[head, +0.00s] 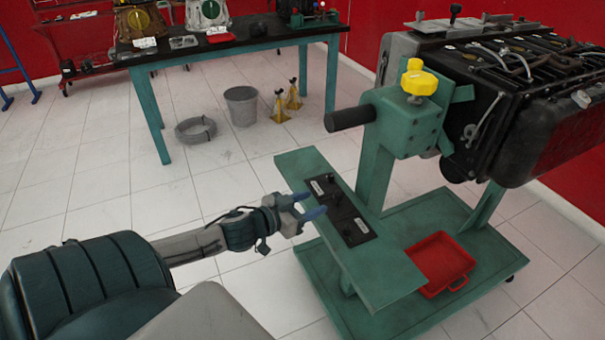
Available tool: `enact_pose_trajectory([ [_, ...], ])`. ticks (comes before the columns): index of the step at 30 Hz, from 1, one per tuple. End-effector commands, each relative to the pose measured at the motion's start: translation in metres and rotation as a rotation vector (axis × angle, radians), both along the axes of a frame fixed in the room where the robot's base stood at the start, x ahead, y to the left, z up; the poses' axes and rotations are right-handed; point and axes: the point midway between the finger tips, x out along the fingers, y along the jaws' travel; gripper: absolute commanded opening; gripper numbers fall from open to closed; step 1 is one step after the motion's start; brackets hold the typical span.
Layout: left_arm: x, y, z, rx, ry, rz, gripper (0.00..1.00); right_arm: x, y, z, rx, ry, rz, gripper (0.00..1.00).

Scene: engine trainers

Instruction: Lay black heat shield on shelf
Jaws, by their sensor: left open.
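A flat black piece (353,228) with small raised black parts and pale labels lies on the narrow green shelf (388,272) of the engine stand. I cannot tell whether this piece is the black heat shield, and no other separate heat shield can be made out. My left gripper (312,204) is open and empty, with its blue-grey fingers pointing right at the shelf's left edge, close to the black piece. I cannot tell whether the fingers touch it. My right gripper is not in view.
The engine (535,110) hangs on the green stand at right, with a yellow knob (419,80) and a black bar (350,118) sticking out left. A red tray (438,262) sits on the stand's base. A workbench (225,45) stands behind.

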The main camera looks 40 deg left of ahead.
Motion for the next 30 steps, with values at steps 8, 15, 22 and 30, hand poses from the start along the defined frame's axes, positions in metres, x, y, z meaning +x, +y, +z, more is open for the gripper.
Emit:
enact_pose_trajectory([
  [8, -0.012, 0.002, 0.004, 0.0, 0.003, -0.001, 0.48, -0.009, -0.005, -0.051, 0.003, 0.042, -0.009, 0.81],
  [15, -0.018, 0.003, 0.004, -0.001, 0.004, -0.005, 0.48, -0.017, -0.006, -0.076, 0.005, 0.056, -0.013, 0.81],
  [22, -0.027, 0.024, -0.041, 0.041, 0.083, 0.138, 0.48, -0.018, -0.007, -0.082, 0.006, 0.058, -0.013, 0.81],
  [30, -0.108, 0.025, -0.216, 0.185, 0.595, 0.4, 0.48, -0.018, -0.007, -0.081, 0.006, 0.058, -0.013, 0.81],
])
